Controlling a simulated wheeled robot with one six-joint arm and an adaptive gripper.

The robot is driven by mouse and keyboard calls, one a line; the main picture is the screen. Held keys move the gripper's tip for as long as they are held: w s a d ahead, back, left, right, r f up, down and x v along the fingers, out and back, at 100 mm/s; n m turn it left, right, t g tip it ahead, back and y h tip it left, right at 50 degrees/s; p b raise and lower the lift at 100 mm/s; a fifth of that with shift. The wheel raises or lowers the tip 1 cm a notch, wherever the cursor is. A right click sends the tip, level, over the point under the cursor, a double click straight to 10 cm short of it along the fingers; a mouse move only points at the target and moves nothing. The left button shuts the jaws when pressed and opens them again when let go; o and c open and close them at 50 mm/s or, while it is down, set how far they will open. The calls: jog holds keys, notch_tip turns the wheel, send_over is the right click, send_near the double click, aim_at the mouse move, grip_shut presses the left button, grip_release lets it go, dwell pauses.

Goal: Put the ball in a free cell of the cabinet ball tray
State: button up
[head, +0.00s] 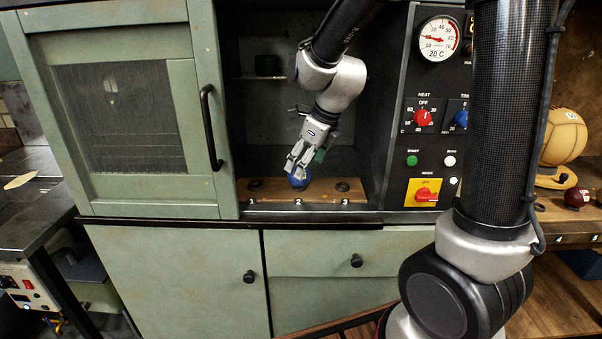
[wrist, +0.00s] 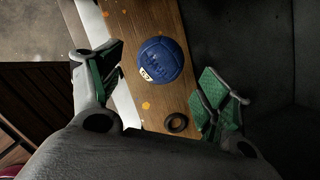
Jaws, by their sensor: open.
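A blue ball (head: 298,181) sits at the middle cell, marked 2, of the wooden ball tray (head: 270,195) inside the open cabinet. The cells marked 1 and 3 at its sides look empty. In the wrist view the blue ball (wrist: 160,60) with a white label rests on the tray (wrist: 158,118), beyond and between my fingertips. My gripper (head: 300,160) is just above the ball in the head view. In the wrist view my gripper (wrist: 160,78) is open, its green pads apart from the ball on both sides. An empty ring (wrist: 176,122) shows nearer on the tray.
The cabinet door (head: 125,110) stands at the left of the opening. A control panel (head: 425,130) borders it on the right. A dark shelf object (head: 268,65) is behind. At far right are a large tan ball (head: 563,137) and a dark red ball (head: 576,197).

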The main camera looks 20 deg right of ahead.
jog(key=v, duration=0.6)
jog(key=s+d+r+n+h, duration=0.1)
jog(key=s+d+r+n, duration=0.1)
jog(key=s+d+n, duration=0.4)
jog(key=s+d+r+n+h, duration=0.1)
jog(key=s+d+n, duration=0.5)
jog(key=s+n, duration=1)
jog(key=r+n, duration=0.1)
jog(key=n, duration=0.5)
jog(key=shift+s+d, duration=0.2)
jog(key=shift+s, duration=0.05)
jog(key=shift+r, duration=0.15)
